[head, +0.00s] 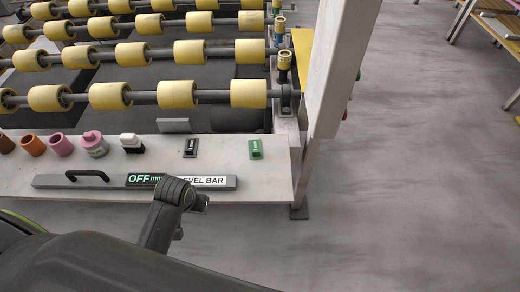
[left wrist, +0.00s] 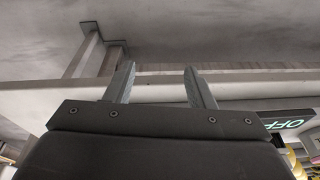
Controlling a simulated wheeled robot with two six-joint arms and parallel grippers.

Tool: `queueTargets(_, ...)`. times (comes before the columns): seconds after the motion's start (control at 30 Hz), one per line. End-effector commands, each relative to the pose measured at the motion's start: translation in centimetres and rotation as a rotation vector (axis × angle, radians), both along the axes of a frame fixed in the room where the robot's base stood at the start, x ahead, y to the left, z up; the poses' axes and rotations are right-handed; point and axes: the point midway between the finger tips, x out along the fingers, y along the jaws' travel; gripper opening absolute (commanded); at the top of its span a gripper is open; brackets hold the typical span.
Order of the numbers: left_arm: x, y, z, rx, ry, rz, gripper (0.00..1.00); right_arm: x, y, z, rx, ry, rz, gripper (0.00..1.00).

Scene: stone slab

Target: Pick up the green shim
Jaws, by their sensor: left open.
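The green shim (head: 255,149) is a small green block with a white label. In the head view it lies on the right part of the pale stone slab (head: 276,178), behind the right end of the level bar (head: 110,182). In the left wrist view my left gripper (left wrist: 158,68) has its two fingers apart with nothing between them. The slab's edge (left wrist: 160,90) runs behind the fingers there, and the green shim is not seen. In the head view a dark part of my arm covers some of the level bar, and the fingers cannot be made out.
A dark labelled block (head: 190,148) lies left of the green shim. A black-and-white piece (head: 131,143), a pink cylinder (head: 95,145) and several round pieces stand farther left. Yellow rollers (head: 248,94) lie behind the slab. A pale post (head: 338,75) rises at right.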

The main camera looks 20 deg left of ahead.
Motion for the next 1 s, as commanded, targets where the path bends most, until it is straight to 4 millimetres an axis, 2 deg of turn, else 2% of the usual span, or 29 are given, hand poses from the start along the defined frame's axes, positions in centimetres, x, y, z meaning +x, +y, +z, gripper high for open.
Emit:
queueTargets(0.03,0.4,-0.2,1.9,-0.002,-0.01,0.002,0.49,0.1,0.4,0.5,0.005,-0.001,-0.001,0.36)
queueTargets(0.13,1.4,-0.8,4.7,-0.013,-0.013,0.012,0.49,0.2,1.1,0.9,0.013,-0.003,-0.003,0.36)
queueTargets(0.37,5.9,-2.2,6.0,-0.048,0.024,0.049,0.49,0.2,0.8,0.9,0.009,-0.003,-0.003,0.36)
queueTargets(0.53,10.5,-3.6,6.9,-0.072,0.055,0.079,0.49,0.2,0.4,0.9,0.005,-0.003,-0.001,0.36)
queueTargets(0.67,14.9,-5.2,8.6,-0.092,0.092,0.11,0.49,0.3,0.4,0.9,0.005,-0.003,-0.001,0.36)
queueTargets(0.8,19.5,-7.2,11.5,-0.103,0.136,0.145,0.49,0.3,0.4,0.9,0.005,-0.003,-0.001,0.36)
queueTargets(1.0,24.0,-9.6,16.0,-0.104,0.188,0.19,0.49,0.3,0.2,0.9,0.003,-0.004,0.0,0.36)
